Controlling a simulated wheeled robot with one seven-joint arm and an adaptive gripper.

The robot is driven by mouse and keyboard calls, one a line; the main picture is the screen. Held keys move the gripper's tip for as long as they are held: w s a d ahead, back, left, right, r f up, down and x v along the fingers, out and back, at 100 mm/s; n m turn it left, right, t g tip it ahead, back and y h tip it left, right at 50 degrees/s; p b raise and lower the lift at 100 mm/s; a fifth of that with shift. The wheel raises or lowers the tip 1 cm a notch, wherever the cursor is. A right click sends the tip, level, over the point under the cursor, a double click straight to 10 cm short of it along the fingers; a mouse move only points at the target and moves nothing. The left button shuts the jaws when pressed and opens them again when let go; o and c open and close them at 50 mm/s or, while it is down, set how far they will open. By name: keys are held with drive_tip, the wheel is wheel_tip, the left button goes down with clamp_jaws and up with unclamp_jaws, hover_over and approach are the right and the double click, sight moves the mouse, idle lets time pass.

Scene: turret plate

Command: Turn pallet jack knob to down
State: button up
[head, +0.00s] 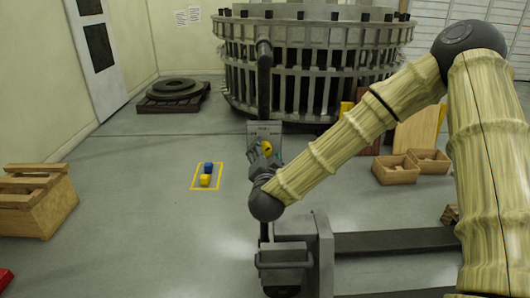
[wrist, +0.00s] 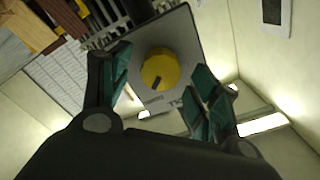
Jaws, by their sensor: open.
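The yellow round knob (wrist: 160,70) sits on a grey panel (wrist: 178,33) in the wrist view. A dark mark shows on the knob's lower face. In the head view the knob (head: 267,147) shows small on the panel (head: 264,129), on the pallet jack's (head: 293,238) upright. My gripper (wrist: 158,92) is open, with one green-padded finger on each side of the knob in the picture. I cannot tell whether the fingers touch it. In the head view my gripper (head: 262,153) is at the panel and partly covers it. The panel's lettering is mostly hidden.
A yellow floor outline (head: 194,188) with blue and yellow blocks lies left of the jack. A wooden crate (head: 37,200) stands at far left. Small wooden boxes (head: 396,168) stand behind my arm. A large round turret frame (head: 312,60) stands at the back. Floor between is clear.

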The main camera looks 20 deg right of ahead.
drive_tip(key=v, duration=1)
drive_tip(key=shift+s, duration=0.25)
drive_tip(key=s+a+f+n+g+y, duration=0.2)
drive_tip(key=f, duration=0.7)
drive_tip(key=s+a+f+n+g+y, duration=0.1)
drive_tip(key=s+f+n+g+y, duration=0.15)
drive_tip(key=f, duration=0.65)
drive_tip(key=s+f+n+g+y, duration=0.1)
drive_tip(key=s+f+n+g, duration=0.15)
drive_tip(key=s+f, duration=0.6)
drive_tip(key=s+f+n+g, duration=0.1)
drive_tip(key=s+f+g, duration=0.3)
drive_tip(key=f, duration=0.7)
drive_tip(key=s+d+f+n+g, duration=0.1)
drive_tip(key=s+d+f+g, duration=0.15)
drive_tip(key=s, duration=0.45)
drive_tip(key=s+d+f+n+g, duration=0.1)
drive_tip(key=s+f+g, duration=0.15)
drive_tip(key=s, duration=0.45)
drive_tip(key=s+d+f+n+g, duration=0.1)
drive_tip(key=s+d+f, duration=0.1)
drive_tip(key=s+f, duration=0.35)
wheel_tip(320, 180, up, 19)
drive_tip(key=p, duration=1.8)
drive_tip(key=shift+s, duration=0.4)
drive_tip(key=shift+r+h, duration=0.1)
drive_tip(key=shift+h, duration=0.15)
